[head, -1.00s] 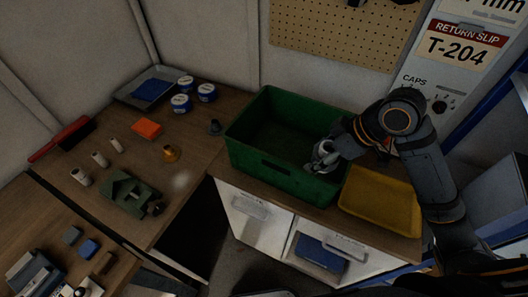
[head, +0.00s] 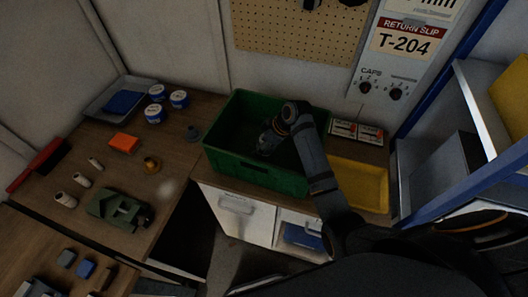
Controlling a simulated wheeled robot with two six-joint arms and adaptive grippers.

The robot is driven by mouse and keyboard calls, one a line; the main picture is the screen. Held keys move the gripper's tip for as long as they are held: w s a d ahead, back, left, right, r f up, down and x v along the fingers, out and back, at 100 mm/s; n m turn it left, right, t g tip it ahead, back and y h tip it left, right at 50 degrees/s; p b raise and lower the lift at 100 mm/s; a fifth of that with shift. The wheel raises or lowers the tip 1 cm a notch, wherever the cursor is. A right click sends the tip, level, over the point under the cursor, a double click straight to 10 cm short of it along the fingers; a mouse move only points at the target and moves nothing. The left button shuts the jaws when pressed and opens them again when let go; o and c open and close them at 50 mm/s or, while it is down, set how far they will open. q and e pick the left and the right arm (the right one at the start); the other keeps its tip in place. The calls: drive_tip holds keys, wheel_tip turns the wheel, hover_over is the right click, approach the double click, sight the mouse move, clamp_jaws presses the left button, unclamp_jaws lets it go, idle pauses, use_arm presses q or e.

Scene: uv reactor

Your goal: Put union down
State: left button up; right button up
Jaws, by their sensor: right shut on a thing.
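My right gripper (head: 268,143) reaches into the green crate (head: 252,174) on the cabinet top, near the middle of its opening. It is shut on the union, which is small, dark and mostly hidden by the fingers, so its outline is hard to make out. I cannot tell whether the union touches the crate floor. My right forearm crosses the crate's right side. My left gripper is not in view.
A yellow tray (head: 361,186) lies right of the crate, with small boxes (head: 356,131) behind it. On the left bench are a brass fitting (head: 151,165), a green vise (head: 117,208), an orange block (head: 123,143) and white-blue tubs (head: 155,114). A blue-framed shelf stands right.

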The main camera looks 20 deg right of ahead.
sight(261, 159)
wheel_tip(261, 159, down, 2)
drive_tip(key=shift+f, duration=0.1)
wheel_tip(261, 159, down, 3)
drive_tip(key=shift+f+p, duration=0.1)
drive_tip(key=shift+p, duration=0.4)
drive_tip(key=shift+f, duration=0.2)
drive_tip(key=shift+f, duration=0.1)
drive_tip(key=o, duration=1.2)
